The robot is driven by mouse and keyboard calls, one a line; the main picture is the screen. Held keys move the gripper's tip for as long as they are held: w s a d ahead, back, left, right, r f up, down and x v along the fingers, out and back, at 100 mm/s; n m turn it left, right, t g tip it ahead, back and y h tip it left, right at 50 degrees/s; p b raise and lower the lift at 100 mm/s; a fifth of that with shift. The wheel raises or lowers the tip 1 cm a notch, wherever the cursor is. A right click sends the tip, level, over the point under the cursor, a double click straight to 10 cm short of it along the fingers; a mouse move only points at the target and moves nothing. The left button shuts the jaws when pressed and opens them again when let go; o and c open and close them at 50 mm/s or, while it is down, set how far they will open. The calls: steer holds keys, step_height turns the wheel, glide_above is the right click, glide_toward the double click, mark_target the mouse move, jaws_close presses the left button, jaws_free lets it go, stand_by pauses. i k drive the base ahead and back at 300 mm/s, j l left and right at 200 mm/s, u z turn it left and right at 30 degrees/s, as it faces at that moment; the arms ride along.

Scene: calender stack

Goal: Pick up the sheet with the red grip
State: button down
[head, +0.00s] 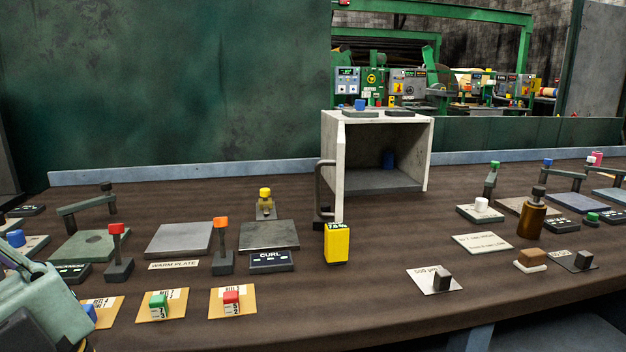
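The sheet with the red grip (246,308) is a tan card lying flat near the front edge of the bench, with a printed white label. Its small red block grip (231,297) stands on top. To its left lie similar tan sheets, one with a green grip (158,300) and one with a blue grip (90,313). My gripper (50,322) shows in the lower left corner, cut off by the picture edge, left of these sheets and apart from the red one. Its fingertips cannot be made out.
Behind the sheet stand red-topped and orange-topped levers (116,250), a warm plate (180,240) and a CURL display (270,262). A yellow meter (337,245) stands to the right. An open grey box (340,155) is at the back.

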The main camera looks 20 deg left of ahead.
mark_target(226, 303)
steer(key=k+j, duration=0.1)
steer(key=j, duration=0.3)
steer(key=k+j+z, duration=0.1)
steer(key=j, duration=0.25)
steer(key=k+j, duration=0.15)
steer(key=j, duration=0.25)
steer(key=k+j+u, duration=0.15)
steer(key=k, duration=0.15)
steer(key=k+j+u, duration=0.15)
steer(key=i+j, duration=0.3)
